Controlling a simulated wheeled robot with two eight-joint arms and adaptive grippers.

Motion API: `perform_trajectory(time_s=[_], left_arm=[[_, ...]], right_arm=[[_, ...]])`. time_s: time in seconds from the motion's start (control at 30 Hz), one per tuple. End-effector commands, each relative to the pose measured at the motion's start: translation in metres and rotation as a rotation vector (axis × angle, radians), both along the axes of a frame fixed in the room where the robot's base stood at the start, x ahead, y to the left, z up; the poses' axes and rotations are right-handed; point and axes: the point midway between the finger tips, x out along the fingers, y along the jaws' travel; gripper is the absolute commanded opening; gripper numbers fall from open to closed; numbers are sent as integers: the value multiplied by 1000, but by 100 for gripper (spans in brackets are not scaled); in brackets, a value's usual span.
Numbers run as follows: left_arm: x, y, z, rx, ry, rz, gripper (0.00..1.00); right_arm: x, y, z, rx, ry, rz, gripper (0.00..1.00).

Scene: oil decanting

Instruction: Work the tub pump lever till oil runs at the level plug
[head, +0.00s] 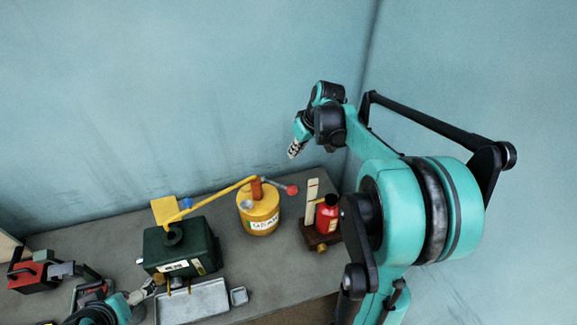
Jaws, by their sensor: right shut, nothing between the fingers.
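A yellow tub (259,221) with a printed label stands at the middle of the bench. An orange pump body (257,189) rises from its top, with a lever ending in a red knob (291,189). A yellow hose (217,197) runs from the pump to the top of a dark green housing (181,249). Small brass-coloured parts show low on the housing's front; I cannot tell which is the level plug or whether oil runs. My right gripper (294,149) is shut and empty, above and behind the lever, apart from it. My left gripper (151,289) is by the housing's lower left front; its fingers are unclear.
A metal tray (193,304) lies before the housing, with a small grey cup (239,296) beside it. A red bottle (327,214) and a pale upright strip (311,202) stand on a wooden base at right. A red vise-like tool (33,272) sits at left. Walls close the back.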

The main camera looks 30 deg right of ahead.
Motion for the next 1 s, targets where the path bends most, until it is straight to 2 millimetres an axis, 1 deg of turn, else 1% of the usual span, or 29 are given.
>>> perform_trajectory(time_s=[0.07, 0.17, 0.57, 0.7, 0.8, 1.0], left_arm=[[0, 0, 0, 0, 0, 0, 100], [0, 0, 0, 0, 0, 0, 100], [0, 0, 5, 0, 0, 0, 100], [0, 0, 10, 0, 0, 0, 100], [0, 0, 11, 0, 0, 0, 100], [0, 0, 11, 0, 0, 0, 100]], right_arm=[[2, 0, -5, 1, 1, 2, 0], [7, 2, -18, 1, 1, 1, 0], [35, 14, -94, 0, 0, 2, 0], [15, 14, -105, -1, 0, -1, 0], [7, 14, -111, -1, 0, -1, 0], [1, 15, -115, 0, 0, 0, 0]])
